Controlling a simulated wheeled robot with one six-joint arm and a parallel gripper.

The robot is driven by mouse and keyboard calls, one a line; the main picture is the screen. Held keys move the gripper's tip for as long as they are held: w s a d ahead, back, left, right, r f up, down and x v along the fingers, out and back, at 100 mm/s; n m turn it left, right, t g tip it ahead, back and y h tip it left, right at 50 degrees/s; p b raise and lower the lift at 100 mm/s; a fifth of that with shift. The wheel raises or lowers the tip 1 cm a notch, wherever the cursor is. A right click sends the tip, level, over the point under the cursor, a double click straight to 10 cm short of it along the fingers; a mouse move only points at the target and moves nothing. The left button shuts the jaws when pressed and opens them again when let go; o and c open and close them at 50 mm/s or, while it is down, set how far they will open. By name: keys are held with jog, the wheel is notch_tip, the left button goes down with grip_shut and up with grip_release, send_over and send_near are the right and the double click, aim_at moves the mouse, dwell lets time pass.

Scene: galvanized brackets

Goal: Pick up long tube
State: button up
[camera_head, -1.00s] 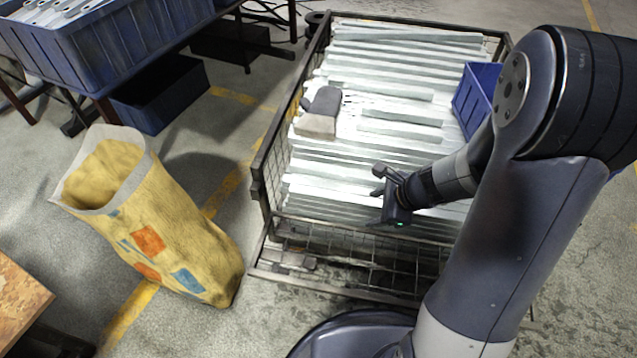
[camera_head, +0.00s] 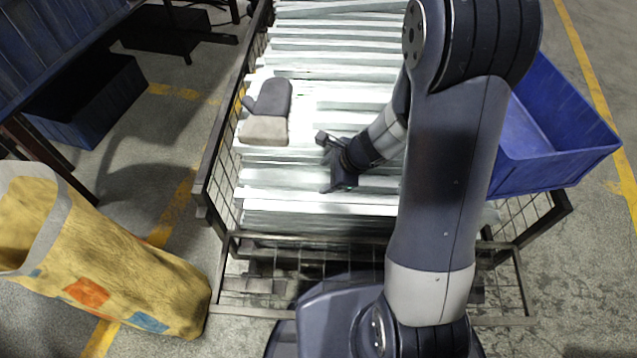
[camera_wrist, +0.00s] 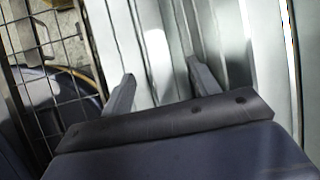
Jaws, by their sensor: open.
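Several long, pale galvanized tubes (camera_head: 290,197) lie side by side across a wire cage in the head view. Which one is meant by the long tube cannot be told. My gripper (camera_head: 326,163) is open and empty, low over the near part of the stack. In the wrist view, tubes (camera_wrist: 152,40) run lengthwise beneath and beyond my open fingers (camera_wrist: 160,74). One tube appears between the fingertips; whether the fingers touch it cannot be told. My arm hides the right part of the stack in the head view.
A wire cage (camera_head: 213,165) encloses the tubes; its mesh shows close by in the wrist view (camera_wrist: 45,90). A blue crate (camera_head: 560,125) sits at the right.

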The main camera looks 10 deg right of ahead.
aim_at(321, 179)
jog(key=b+x, duration=0.1)
jog(key=x, duration=0.2)
jog(key=shift+f, duration=0.1)
jog(key=shift+s, duration=0.1)
grip_shut()
dwell(0.4)
